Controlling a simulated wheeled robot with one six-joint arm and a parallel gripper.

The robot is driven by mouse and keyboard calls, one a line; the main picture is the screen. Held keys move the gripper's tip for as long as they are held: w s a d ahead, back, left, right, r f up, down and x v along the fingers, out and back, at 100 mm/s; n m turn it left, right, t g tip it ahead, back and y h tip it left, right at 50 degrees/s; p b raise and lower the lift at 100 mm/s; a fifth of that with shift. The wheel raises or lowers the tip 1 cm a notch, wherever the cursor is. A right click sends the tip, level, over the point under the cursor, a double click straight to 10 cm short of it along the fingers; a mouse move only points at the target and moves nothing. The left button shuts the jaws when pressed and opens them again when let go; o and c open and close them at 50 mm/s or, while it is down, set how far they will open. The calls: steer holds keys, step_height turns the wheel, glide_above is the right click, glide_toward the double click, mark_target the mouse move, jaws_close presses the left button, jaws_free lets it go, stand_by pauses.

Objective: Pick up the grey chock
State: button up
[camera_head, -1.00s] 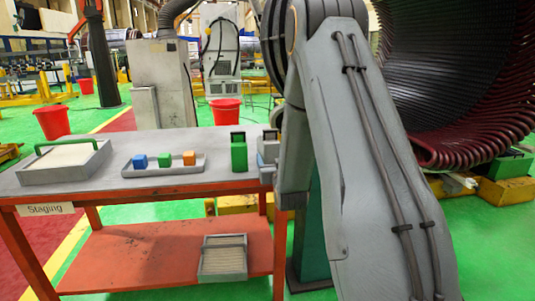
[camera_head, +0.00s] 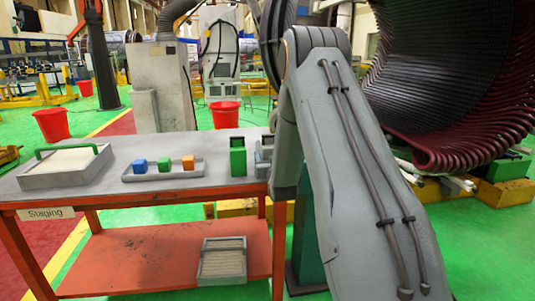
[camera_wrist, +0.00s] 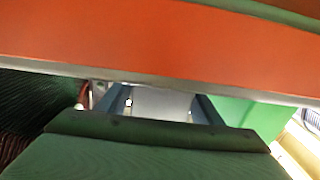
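The grey chock (camera_head: 263,153) stands at the right end of the table in the head view, just right of the green chock (camera_head: 238,160). My arm hides its right part. My gripper is hidden behind my arm in the head view. In the wrist view, two dark blue-grey, finger-like parts stand apart with a plain grey surface between them; I cannot tell whether that surface is the chock. A bright green face shows to their right. A dark green block fills the bottom of that view. Whether the gripper holds anything is not clear.
The staging table (camera_head: 110,193) has an orange frame. It carries a grey tray with a green handle (camera_head: 68,149) and a small tray (camera_head: 205,170) with blue, green and orange cubes. Another tray (camera_head: 222,260) lies on the lower shelf. The large stator (camera_head: 440,75) stands at right.

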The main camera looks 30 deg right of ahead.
steer(key=c, duration=1)
steer(key=shift+r, duration=0.15)
step_height(320, 180, up, 10)
steer(key=shift+f+b, duration=0.1)
steer(key=shift+b, duration=0.45)
